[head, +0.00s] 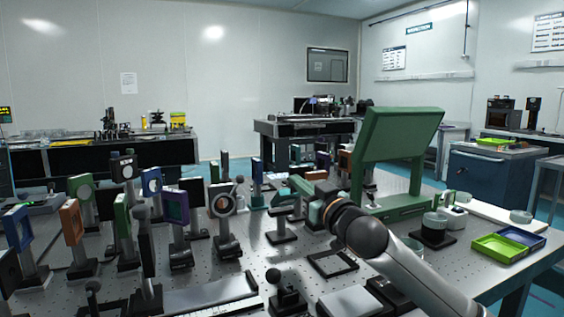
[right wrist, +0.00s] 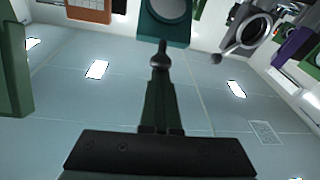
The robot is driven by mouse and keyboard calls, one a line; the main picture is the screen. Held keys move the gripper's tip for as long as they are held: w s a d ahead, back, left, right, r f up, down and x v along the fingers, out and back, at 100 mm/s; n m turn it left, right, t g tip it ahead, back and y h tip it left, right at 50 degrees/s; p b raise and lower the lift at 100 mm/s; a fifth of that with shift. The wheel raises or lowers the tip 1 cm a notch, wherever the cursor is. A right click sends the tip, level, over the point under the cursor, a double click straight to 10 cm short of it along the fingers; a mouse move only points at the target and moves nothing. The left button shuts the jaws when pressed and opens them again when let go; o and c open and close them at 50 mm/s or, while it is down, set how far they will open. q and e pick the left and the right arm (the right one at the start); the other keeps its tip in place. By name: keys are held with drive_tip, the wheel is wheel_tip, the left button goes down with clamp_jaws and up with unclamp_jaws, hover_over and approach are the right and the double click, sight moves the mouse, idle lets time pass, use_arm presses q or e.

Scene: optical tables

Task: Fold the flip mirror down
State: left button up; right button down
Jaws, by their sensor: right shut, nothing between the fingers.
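The flip mirror (head: 222,203) appears to be the round-apertured mount with an orange ring on a post in the middle of the near table. Its frame stands upright, and a lever with a ball end (head: 240,180) sticks out at its upper right. It also seems to show at the upper right of the right wrist view (right wrist: 253,28), its ball lever pointing down-left. My right gripper (head: 292,182) is shut and empty, to the right of the mirror and apart from the lever. In the right wrist view its fingers (right wrist: 160,100) show dark against the ceiling. My left gripper is not in view.
A teal mount (head: 257,172) stands behind, between mirror and gripper; a low platform on a post (head: 283,210) is just below the gripper. Several other mounts crowd the left. A big green frame (head: 395,130) rises at right, near green and blue trays (head: 498,248).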

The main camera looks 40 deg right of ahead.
drive_tip(key=f, duration=0.1)
drive_tip(key=s+f, duration=0.1)
drive_tip(key=f, duration=0.1)
drive_tip(key=shift+s+a, duration=0.35)
drive_tip(key=shift+s, duration=0.05)
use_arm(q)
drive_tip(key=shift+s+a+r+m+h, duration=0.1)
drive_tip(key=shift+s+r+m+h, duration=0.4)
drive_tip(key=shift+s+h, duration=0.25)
use_arm(e)
drive_tip(key=shift+s+a+f, duration=0.15)
drive_tip(key=shift+s+f, duration=0.4)
drive_tip(key=shift+f, duration=0.35)
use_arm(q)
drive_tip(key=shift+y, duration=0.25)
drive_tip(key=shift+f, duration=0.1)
